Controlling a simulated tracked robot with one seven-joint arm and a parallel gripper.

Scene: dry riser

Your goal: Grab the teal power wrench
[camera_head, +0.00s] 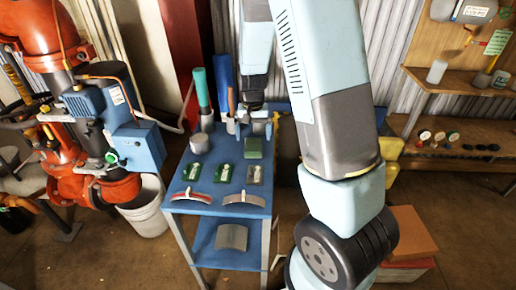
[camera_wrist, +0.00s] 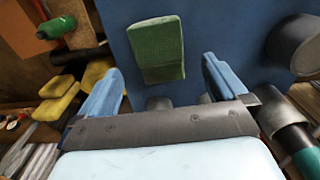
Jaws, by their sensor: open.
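A teal cylindrical tool (camera_head: 201,88), which appears to be the power wrench, stands upright at the back left of the blue table (camera_head: 177,203). Its lower end is grey. In the wrist view a teal part (camera_wrist: 306,161) shows at the lower right edge, partly cut off, beside grey cylindrical shapes. My gripper (camera_head: 262,120) is over the back of the table, to the right of the teal tool and apart from it. In the wrist view my gripper (camera_wrist: 161,65) has its two blue fingers spread with nothing held. A green block (camera_wrist: 157,48) lies on the table beyond the fingertips.
The green block (camera_head: 253,149), a grey cylinder (camera_head: 199,143), green-and-silver pieces (camera_head: 224,174) and curved pieces (camera_head: 191,196) lie on the table. A blue cylinder (camera_head: 222,75) stands at its back. Red piping (camera_head: 40,30) is left; a wooden shelf (camera_head: 465,135) is right.

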